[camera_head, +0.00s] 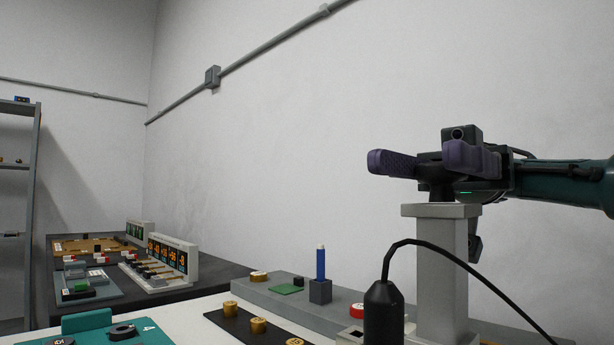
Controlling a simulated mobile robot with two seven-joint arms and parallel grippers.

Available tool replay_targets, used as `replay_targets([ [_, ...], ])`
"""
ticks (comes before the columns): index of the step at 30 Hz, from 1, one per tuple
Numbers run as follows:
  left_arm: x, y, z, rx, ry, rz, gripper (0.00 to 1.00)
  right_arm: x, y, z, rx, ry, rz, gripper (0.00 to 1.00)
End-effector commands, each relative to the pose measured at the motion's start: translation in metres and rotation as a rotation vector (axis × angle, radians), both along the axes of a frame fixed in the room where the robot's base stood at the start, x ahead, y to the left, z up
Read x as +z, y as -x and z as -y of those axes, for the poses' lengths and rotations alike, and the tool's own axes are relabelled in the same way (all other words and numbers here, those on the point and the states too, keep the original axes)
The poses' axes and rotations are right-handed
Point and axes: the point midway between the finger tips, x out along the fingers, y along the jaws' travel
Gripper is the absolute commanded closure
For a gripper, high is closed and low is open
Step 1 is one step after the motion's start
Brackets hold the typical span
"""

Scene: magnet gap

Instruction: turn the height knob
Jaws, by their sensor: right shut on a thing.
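A grey upright post (440,265) with a wider cap stands at the right of the head view. A dark knob (434,185) sits on top of the cap; it looks like the height knob. My right gripper (431,163) reaches in from the right at the top of the post. Its two purple fingers are on either side of the knob, shut on it. The near finger and the gripper body hide part of the knob, so the contact itself is not clear. My left gripper is not in view.
A black cylinder (383,315) with a looping cable stands in front of the post. A blue stick (320,265) stands in a grey block to the left. Brass weights (259,325) and teal trays (87,319) are lower left. A dark bench with displays (167,252) is behind.

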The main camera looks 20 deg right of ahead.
Motion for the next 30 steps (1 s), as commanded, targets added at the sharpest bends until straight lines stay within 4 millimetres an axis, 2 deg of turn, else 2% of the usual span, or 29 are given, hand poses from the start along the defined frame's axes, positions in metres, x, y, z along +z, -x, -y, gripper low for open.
replay_targets([
  [8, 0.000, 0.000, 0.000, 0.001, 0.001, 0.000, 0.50, -0.003, 0.000, 0.000, 0.000, 0.006, -0.006, 1.00],
  [9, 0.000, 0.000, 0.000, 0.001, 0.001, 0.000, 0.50, -0.003, 0.000, 0.000, -0.001, 0.006, -0.006, 0.48],
  [16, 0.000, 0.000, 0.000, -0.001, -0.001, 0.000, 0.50, -0.002, 0.000, 0.000, -0.001, 0.003, -0.003, 0.22],
  [25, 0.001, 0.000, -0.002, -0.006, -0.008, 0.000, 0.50, 0.002, 0.000, 0.000, -0.001, 0.001, 0.000, 0.21],
  [30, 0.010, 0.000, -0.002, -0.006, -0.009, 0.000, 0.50, 0.027, 0.000, 0.000, -0.001, 0.001, 0.004, 0.21],
])
